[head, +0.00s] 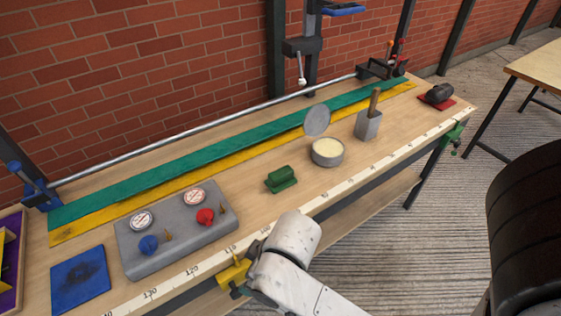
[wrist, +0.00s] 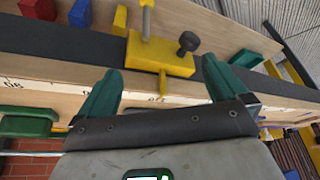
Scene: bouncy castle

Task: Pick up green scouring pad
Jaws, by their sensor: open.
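The green scouring pad (head: 281,180) lies on the workbench near its middle in the head view, between the grey gauge panel and a round tin. A green shape at the left of the wrist view (wrist: 28,122) looks like the pad, but I cannot be sure. My gripper (wrist: 163,88) shows in the wrist view with its two teal fingers spread wide and nothing between them. It points toward the bench's front edge and is apart from the pad. In the head view my white arm is at the front edge; the fingers are hidden there.
A yellow clamp (head: 234,274) grips the bench's front edge beside my arm; it also shows beyond my fingers in the wrist view (wrist: 160,55). The gauge panel (head: 178,230) stands left of the pad, the open tin (head: 327,153) right. Bare wood surrounds the pad.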

